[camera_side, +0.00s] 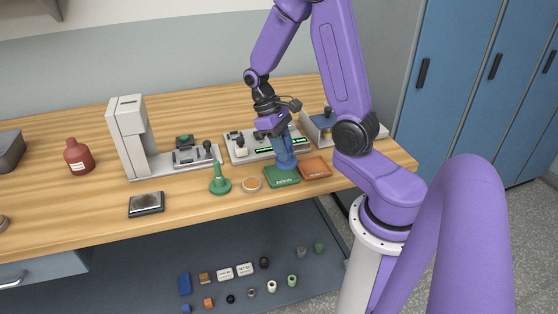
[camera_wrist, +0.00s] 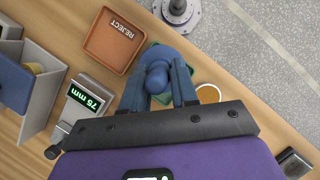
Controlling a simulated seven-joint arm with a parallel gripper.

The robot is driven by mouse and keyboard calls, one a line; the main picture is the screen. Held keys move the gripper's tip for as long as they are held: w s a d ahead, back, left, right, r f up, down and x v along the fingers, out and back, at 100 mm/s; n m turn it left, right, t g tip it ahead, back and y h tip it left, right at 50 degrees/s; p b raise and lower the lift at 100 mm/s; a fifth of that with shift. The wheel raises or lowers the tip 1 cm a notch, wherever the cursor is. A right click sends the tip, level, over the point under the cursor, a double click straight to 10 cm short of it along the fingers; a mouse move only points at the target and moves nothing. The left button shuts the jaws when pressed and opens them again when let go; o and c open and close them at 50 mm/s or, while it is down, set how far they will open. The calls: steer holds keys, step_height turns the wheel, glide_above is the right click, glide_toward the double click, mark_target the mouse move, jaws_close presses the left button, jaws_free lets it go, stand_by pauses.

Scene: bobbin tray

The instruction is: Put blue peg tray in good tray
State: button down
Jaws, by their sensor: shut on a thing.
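The blue peg tray (camera_side: 286,162), a round blue base with an upright peg, is over the green good tray (camera_side: 282,179). I cannot tell whether its base touches the tray floor. My gripper (camera_side: 282,140) is shut on its peg from above. In the wrist view my gripper (camera_wrist: 158,88) has a finger on each side of the blue knob of the blue peg tray (camera_wrist: 158,74). The base hides most of the good tray, of which green slivers show there.
The orange reject tray (camera_side: 316,167) stands right beside the good tray. A round tan-topped dish (camera_side: 251,184) and a green peg tray (camera_side: 220,182) stand to the left. A gauge with a lit display (camera_side: 265,148) is behind. The table's front edge is close.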

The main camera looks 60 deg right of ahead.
steer(key=shift+w+d+f, duration=0.2)
steer(key=shift+w+f, duration=0.3)
steer(key=shift+f, duration=0.15)
steer(key=shift+w+d+f, duration=0.2)
steer(key=shift+w+f, duration=0.25)
steer(key=shift+f, duration=1.6)
steer(key=shift+f, duration=0.15)
steer(key=c, duration=0.9)
jaws_free()
steer(key=shift+o, duration=0.2)
